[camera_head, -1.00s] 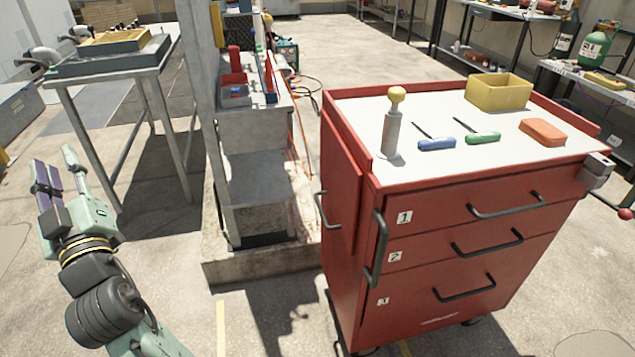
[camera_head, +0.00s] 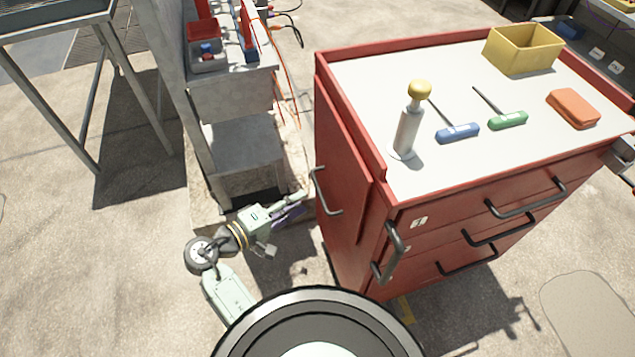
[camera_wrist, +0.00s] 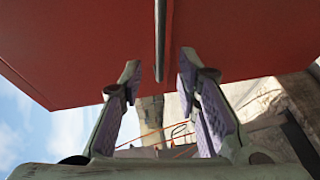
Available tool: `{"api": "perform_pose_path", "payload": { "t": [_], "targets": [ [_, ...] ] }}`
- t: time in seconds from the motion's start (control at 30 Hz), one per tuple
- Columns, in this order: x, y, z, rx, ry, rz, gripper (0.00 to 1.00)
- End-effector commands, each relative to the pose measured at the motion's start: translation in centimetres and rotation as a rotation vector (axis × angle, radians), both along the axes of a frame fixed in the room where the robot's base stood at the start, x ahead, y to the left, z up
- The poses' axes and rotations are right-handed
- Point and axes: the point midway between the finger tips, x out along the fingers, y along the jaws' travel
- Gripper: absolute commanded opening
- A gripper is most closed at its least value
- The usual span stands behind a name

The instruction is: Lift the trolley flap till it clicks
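The red trolley (camera_head: 358,245) stands at the right in the head view. Its red flap (camera_head: 342,150) hangs down along the left side, with a dark bar handle (camera_head: 322,192) near its lower part. My gripper (camera_head: 300,203) is beside that handle, low at the flap's left. In the wrist view my gripper (camera_wrist: 160,72) is open, with purple pads on both fingers. The flap (camera_wrist: 80,45) fills the top there, and the handle (camera_wrist: 160,35) runs down to between the fingertips. I see no contact; the fingers are not closed on it.
On the trolley top are a yellow-knobbed cylinder (camera_head: 407,130), a blue-handled tool (camera_head: 458,132), a green-handled tool (camera_head: 507,120), an orange block (camera_head: 573,108) and a yellow bin (camera_head: 523,48). A grey metal stand (camera_head: 240,145) is close on the flap's left. Floor (camera_head: 130,260) at the left is clear.

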Motion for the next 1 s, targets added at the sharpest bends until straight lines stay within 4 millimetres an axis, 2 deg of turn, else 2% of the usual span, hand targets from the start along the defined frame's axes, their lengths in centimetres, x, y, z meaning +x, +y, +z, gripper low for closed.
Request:
{"api": "perform_pose_path", "payload": {
  "t": [0.2,0.4,0.8,1.0],
  "targets": [
    [2.8,-3.2,-0.5,0.001,0.001,-0.002,0.30],
    [4.5,-5.1,-1.1,0.001,0.000,0.001,0.30],
    [5.1,-5.7,-1.4,0.003,-0.001,0.003,0.30],
    [5.1,-5.7,-1.4,0.003,-0.001,0.003,0.17]
  ]
}}
